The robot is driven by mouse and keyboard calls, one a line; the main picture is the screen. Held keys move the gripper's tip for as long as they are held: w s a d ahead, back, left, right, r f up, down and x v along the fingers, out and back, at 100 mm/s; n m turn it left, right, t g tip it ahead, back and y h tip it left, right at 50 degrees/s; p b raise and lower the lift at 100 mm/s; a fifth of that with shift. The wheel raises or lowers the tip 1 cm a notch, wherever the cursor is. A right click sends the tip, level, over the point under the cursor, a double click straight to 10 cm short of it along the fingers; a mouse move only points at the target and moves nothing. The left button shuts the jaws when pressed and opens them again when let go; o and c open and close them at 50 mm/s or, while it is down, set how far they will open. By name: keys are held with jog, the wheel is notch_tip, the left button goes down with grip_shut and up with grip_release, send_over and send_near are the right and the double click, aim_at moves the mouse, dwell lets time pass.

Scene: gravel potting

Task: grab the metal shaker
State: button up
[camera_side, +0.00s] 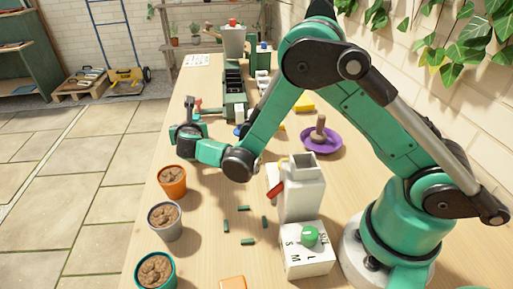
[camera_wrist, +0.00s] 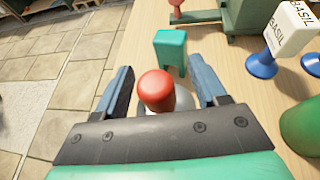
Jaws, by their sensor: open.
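My gripper (camera_wrist: 165,88) is open in the wrist view, with one blue-grey finger on each side of a round red top (camera_wrist: 157,90). A pale, silvery body (camera_wrist: 180,103) shows partly beneath the red top; it looks like the metal shaker, seen from above. I cannot tell whether either finger touches it; a gap shows on both sides at the top. In the side view my gripper (camera_side: 187,133) is low over the left part of the table, and the shaker cannot be made out clearly there.
A BASIL label (camera_wrist: 290,28) on a blue foot and a green cylinder (camera_wrist: 303,128) are to the right. Soil-filled pots, including an orange one (camera_side: 172,190), line the left table edge. A white dispenser (camera_side: 300,195) stands nearer the front.

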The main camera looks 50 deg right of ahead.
grip_shut()
jog(key=shift+r, duration=0.1)
